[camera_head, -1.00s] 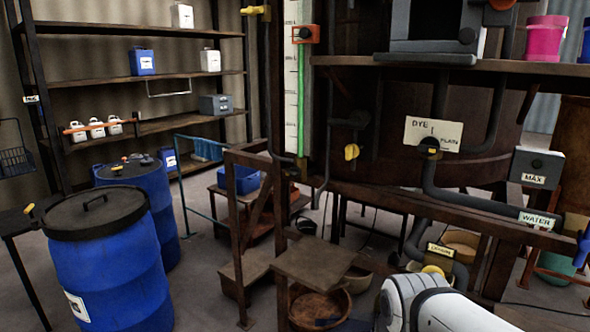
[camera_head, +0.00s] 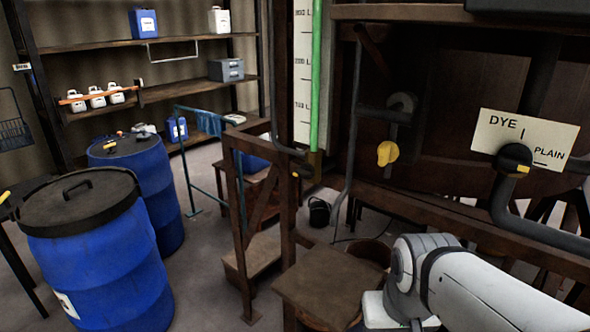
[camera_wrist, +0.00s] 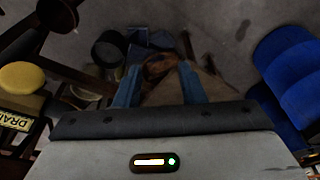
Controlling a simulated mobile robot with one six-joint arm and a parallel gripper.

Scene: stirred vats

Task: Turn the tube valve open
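A clear sight tube with a green column (camera_head: 316,75) stands beside a white litre scale (camera_head: 303,80) on the vat frame. A small brass-coloured fitting (camera_head: 317,166) sits at its foot; its handle position is unclear. A yellow knob (camera_head: 388,153) on a dark pipe is to the right of the tube. I cannot tell which of these is the tube valve. My gripper (camera_wrist: 157,75) shows in the wrist view with its two blue fingers apart and nothing held between them. It is out of sight in the head view, where only my white arm shows low right.
A DYE/PLAIN plate (camera_head: 524,139) with a black selector (camera_head: 514,159) is at right. A wooden step platform (camera_head: 325,285) and posts stand below the tube. Blue drums (camera_head: 95,265) stand left. A yellow knob (camera_wrist: 22,78) by a DRAIN label (camera_wrist: 14,120) is left in the wrist view.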

